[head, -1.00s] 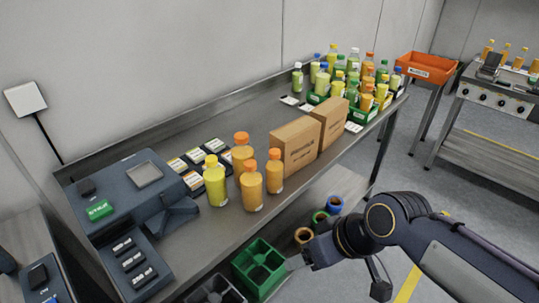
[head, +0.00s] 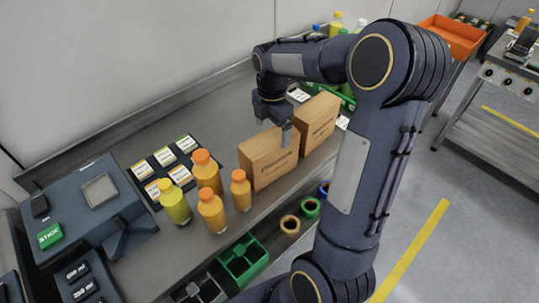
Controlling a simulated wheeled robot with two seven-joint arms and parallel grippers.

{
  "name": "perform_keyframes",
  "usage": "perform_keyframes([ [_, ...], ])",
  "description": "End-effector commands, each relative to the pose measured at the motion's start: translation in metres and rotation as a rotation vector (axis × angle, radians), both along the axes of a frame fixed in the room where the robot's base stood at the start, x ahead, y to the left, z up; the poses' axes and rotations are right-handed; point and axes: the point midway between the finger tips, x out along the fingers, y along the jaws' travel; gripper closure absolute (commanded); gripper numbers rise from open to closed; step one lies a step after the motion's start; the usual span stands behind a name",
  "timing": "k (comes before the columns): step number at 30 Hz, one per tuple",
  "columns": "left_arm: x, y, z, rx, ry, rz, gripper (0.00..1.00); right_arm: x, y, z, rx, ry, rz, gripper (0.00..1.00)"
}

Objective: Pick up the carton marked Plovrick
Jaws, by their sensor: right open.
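Two brown cartons stand upright on the metal bench in the head view: a left carton (head: 266,162) and a right carton (head: 318,122) next to it. Each has dark printing on its front, too small to read, so I cannot tell which is marked Plovrick. My right gripper (head: 286,134) is open and points down at the top of the left carton's right end, close to the right carton. One finger shows in front of the carton; the other is mostly hidden. I cannot tell whether it touches. My left gripper is out of view.
Several orange and yellow bottles (head: 207,172) stand just left of the cartons. A grey machine (head: 90,205) is further left. A green divided crate (head: 243,262) sits below the bench front.

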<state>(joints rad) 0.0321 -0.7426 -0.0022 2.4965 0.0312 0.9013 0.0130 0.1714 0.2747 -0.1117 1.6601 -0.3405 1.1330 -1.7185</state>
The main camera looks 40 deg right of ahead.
Motion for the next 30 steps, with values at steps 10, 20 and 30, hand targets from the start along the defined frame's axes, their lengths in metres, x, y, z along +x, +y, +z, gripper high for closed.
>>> perform_keyframes([
  [10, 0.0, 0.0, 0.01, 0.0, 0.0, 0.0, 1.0, -0.002, 0.009, -0.041, 0.001, 0.002, 0.0, 0.09],
  [20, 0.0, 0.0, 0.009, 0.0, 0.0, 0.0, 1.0, -0.001, 0.009, -0.041, 0.001, -0.001, -0.001, 0.23],
  [30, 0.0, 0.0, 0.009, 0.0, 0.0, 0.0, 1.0, -0.001, 0.009, -0.041, 0.001, -0.001, -0.001, 0.68],
])
